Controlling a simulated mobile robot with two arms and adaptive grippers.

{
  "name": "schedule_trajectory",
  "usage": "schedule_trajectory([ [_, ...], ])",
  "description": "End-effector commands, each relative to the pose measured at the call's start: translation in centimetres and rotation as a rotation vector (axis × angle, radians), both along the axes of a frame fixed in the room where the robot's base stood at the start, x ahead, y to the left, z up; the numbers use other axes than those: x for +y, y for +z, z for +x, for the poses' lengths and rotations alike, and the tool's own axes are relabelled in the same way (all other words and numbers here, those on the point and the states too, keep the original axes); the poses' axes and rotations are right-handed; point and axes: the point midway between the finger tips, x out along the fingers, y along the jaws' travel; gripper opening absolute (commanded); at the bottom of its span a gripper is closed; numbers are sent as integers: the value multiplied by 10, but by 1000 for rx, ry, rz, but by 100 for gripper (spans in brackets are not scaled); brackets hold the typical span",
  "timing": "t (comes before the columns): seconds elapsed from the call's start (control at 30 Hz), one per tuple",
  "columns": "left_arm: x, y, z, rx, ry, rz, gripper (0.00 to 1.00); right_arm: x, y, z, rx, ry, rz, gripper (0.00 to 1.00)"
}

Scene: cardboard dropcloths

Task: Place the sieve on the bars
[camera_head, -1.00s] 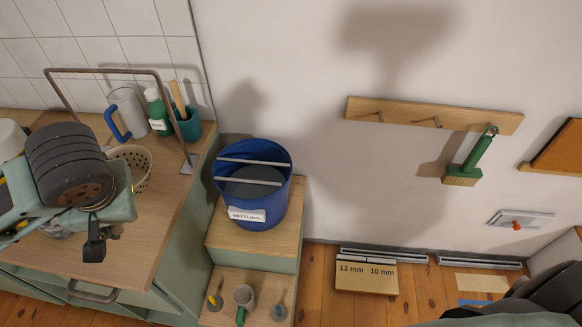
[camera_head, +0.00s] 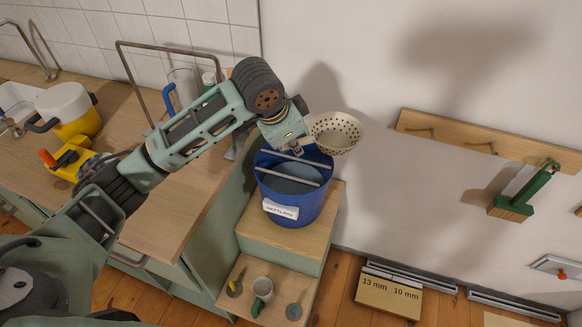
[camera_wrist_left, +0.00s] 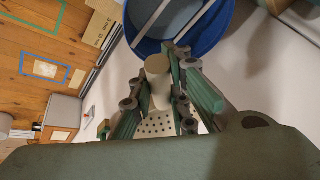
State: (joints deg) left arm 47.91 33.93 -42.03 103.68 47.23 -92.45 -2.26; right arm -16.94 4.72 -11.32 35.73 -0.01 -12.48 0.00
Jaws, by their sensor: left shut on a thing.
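The cream sieve (camera_head: 335,131), a bowl with many holes, is held in the air above and behind the blue bucket's right rim. My left gripper (camera_head: 299,141) is shut on its handle, which shows between the fingers in the left wrist view (camera_wrist_left: 158,75); the perforated bowl (camera_wrist_left: 156,126) is there too. Two pale bars (camera_head: 289,176) lie across the top of the blue bucket (camera_head: 290,208), and they also show in the wrist view (camera_wrist_left: 196,30). The sieve is apart from the bars. My right gripper is not in view.
The bucket stands on a wooden step (camera_head: 258,230). The counter at left carries a metal frame (camera_head: 128,62), a jug (camera_head: 182,88) and a yellow pot (camera_head: 70,112). A wooden peg rail (camera_head: 470,140) is on the wall.

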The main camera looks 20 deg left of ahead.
Motion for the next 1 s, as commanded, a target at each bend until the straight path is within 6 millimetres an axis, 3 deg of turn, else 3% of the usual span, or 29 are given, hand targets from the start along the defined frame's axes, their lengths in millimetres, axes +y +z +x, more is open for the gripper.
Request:
schedule_trajectory([
  [0.17,12,-9,3,2,-32,1,0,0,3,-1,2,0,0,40],
  [0.6,103,-63,-10,2,-32,3,0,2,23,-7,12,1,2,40],
  [0.83,117,-77,-11,0,-35,0,0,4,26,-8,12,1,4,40],
  [1.0,117,-101,-12,2,-36,0,0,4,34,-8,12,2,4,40],
])
